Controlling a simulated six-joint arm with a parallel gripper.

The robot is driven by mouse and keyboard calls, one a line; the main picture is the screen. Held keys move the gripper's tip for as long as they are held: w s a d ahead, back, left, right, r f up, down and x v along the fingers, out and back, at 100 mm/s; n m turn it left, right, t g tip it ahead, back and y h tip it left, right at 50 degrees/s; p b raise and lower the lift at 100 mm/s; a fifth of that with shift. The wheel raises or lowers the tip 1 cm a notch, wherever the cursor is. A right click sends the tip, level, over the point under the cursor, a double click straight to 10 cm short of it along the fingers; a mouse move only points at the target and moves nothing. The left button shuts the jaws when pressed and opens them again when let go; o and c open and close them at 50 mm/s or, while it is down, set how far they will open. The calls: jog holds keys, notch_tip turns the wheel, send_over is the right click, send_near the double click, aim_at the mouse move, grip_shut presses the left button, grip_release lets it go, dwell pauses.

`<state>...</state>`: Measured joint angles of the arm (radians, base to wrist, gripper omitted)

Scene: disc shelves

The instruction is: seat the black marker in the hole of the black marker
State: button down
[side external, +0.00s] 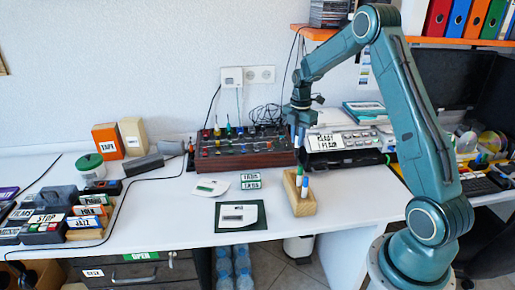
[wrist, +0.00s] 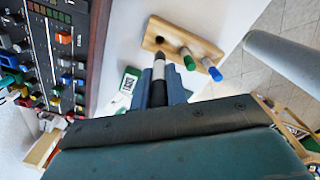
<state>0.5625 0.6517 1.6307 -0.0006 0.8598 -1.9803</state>
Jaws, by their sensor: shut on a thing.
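The black marker (wrist: 158,68) is held between the fingers of my gripper (wrist: 157,86), with its white band and dark end showing past the fingertips. The wooden marker block (wrist: 168,26) lies beyond the marker's end in the wrist view. It holds a green marker (wrist: 185,54) and a blue marker (wrist: 211,69), and a dark open hole (wrist: 159,40) shows at its left part. In the side view my gripper (side external: 299,120) is well above the block (side external: 302,206), with a clear gap between.
A mixer panel (side external: 240,146) stands just left of my gripper, and a printer-like machine (side external: 345,142) stands to its right. A green-bordered card (side external: 226,220) and labels lie left of the block. The table's front edge is close to the block.

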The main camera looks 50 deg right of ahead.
jog(key=shift+f, duration=5.85)
jog(key=shift+f, duration=0.1)
jog(key=c, duration=1.4)
grip_release()
notch_tip(320, 180, up, 12)
jog(key=shift+f, duration=0.2)
jog(key=shift+r, duration=0.35)
